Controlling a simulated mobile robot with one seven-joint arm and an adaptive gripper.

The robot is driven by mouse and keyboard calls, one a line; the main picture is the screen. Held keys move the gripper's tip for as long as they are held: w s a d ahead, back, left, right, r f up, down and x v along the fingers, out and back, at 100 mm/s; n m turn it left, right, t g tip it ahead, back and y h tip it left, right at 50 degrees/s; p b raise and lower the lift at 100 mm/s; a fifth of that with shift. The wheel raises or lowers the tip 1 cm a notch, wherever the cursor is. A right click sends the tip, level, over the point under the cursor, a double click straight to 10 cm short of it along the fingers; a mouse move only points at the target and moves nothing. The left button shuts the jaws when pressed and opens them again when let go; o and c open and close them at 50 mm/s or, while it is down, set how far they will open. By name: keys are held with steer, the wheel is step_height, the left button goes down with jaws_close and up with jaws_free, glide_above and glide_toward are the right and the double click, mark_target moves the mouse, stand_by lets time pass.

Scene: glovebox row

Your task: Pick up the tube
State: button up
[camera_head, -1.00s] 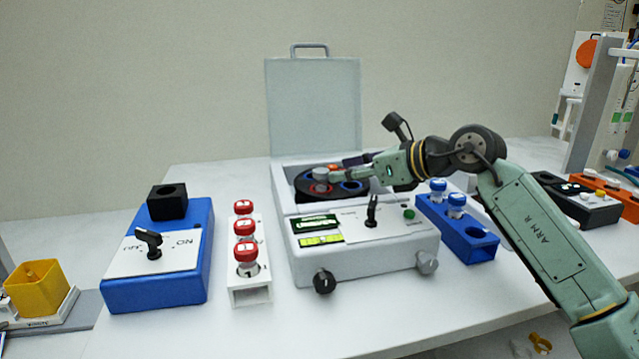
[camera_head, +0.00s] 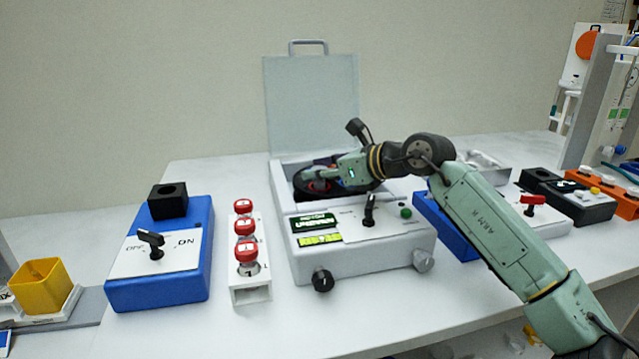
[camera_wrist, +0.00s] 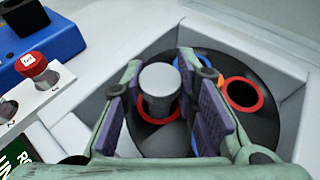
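The tube shows in the wrist view as a grey cylindrical top (camera_wrist: 160,80) standing in a red-ringed hole of the dark round rotor (camera_wrist: 268,128). My gripper (camera_wrist: 159,64) is open, with one purple-padded finger on each side of the tube. The tube appears nearer the left finger; I cannot tell whether they touch. The rotor sits inside the open grey centrifuge (camera_head: 365,258). In the head view my gripper (camera_head: 309,175) is low over the rotor, and its hand and arm hide much of it and the tube.
The centrifuge lid (camera_head: 312,105) stands upright behind. A white rack (camera_head: 250,290) with red-capped tubes and a blue switch box (camera_head: 157,255) stand left. A blue rack (camera_head: 445,228) at right is partly behind my arm. The rotor well's walls surround my fingers closely.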

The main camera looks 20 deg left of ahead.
steer(key=c, duration=0.3)
steer(key=shift+r, duration=0.1)
steer(key=shift+c, duration=0.2)
